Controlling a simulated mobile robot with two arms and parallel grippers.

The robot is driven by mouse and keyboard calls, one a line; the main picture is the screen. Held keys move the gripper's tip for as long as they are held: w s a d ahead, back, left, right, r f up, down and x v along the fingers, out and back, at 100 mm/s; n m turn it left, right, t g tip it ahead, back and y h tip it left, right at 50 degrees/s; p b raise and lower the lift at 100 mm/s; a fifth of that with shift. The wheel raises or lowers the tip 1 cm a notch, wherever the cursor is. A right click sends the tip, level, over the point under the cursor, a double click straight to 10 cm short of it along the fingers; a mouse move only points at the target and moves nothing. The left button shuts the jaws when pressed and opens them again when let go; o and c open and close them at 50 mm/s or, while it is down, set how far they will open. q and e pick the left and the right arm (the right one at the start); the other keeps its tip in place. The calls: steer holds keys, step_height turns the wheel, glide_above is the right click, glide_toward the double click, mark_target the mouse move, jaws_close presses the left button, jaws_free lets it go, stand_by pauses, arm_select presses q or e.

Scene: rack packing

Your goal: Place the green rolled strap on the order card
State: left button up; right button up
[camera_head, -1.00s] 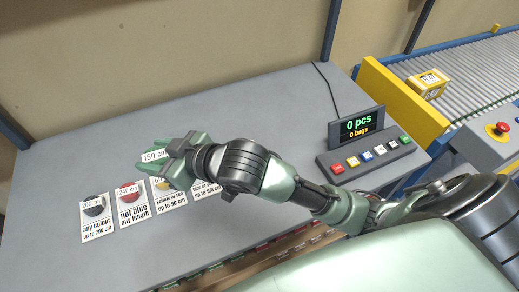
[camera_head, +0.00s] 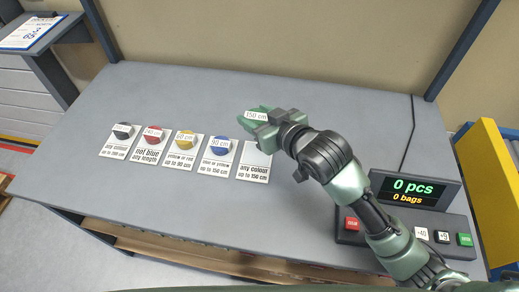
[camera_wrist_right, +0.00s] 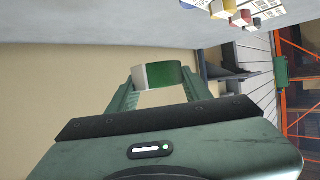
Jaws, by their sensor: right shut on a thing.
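The green rolled strap, with a white 150 cm label (camera_head: 256,116), is held in my right gripper (camera_head: 260,117) above the table. In the right wrist view the green strap (camera_wrist_right: 165,76) sits between the fingertips of the gripper (camera_wrist_right: 158,82). The order card reading any colour, up to 150 cm (camera_head: 253,168) is bare, at the right end of the card row. In the head view the gripper shows just beyond its far edge. My left gripper is not in view.
Four other cards each bear a rolled strap: black (camera_head: 122,131), red (camera_head: 154,135), yellow (camera_head: 185,138) and blue (camera_head: 219,148). A counter display (camera_head: 412,190) with coloured buttons stands at the right. The grey table (camera_head: 190,95) is clear behind the cards.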

glide_above(258, 153)
step_height(258, 153, down, 8)
steer(key=shift+r, duration=0.1)
steer(key=shift+f+b, duration=0.35)
steer(key=shift+f, duration=2.05)
steer(key=shift+f, duration=0.2)
steer(key=o, duration=1.4)
steer(key=shift+r, duration=0.1)
